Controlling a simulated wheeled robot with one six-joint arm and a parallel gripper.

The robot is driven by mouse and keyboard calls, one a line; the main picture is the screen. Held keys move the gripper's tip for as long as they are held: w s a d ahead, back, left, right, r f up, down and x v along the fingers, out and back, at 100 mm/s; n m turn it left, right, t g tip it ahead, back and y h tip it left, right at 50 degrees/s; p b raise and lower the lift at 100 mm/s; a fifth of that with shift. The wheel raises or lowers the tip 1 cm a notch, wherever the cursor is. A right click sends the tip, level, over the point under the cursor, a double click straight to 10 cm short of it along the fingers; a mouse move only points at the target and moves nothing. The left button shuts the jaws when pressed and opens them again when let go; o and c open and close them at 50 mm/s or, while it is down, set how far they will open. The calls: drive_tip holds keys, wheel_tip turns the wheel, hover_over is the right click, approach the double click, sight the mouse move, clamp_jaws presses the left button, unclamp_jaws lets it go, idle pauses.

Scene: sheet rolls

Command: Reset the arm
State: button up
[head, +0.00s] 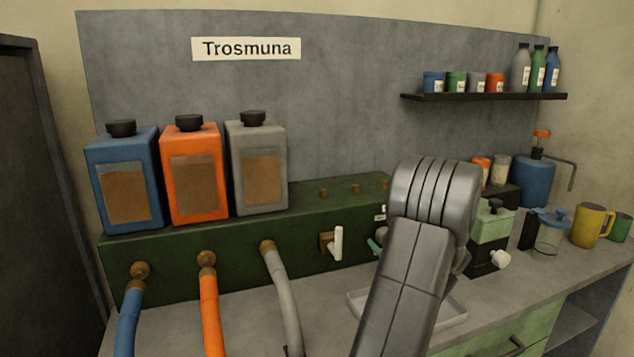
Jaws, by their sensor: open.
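My arm rises from the bottom edge in the head view, right of the middle. It is a grey jointed arm with a ribbed rounded elbow at its top. It stands in front of the green box and the tray. My gripper is not visible; the arm hides whatever is behind it. Nothing held can be seen.
Blue (124,178), orange (193,172) and grey canisters (256,168) stand on a dark green box (185,256) with hoses below. A pale tray (455,313) lies behind my arm. A green-and-black machine (490,228) and yellow mug (590,226) stand right. A shelf (485,97) hangs above.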

drive_tip(key=shift+r+m+p, duration=0.2)
drive_tip(key=shift+m+p, duration=2.6)
drive_tip(key=shift+p, duration=2.25)
drive_tip(key=shift+m+p, duration=0.3)
drive_tip(key=shift+p, duration=0.35)
drive_tip(key=shift+f+m+p, duration=0.2)
drive_tip(key=shift+m+p, duration=0.1)
drive_tip(key=shift+p, duration=0.1)
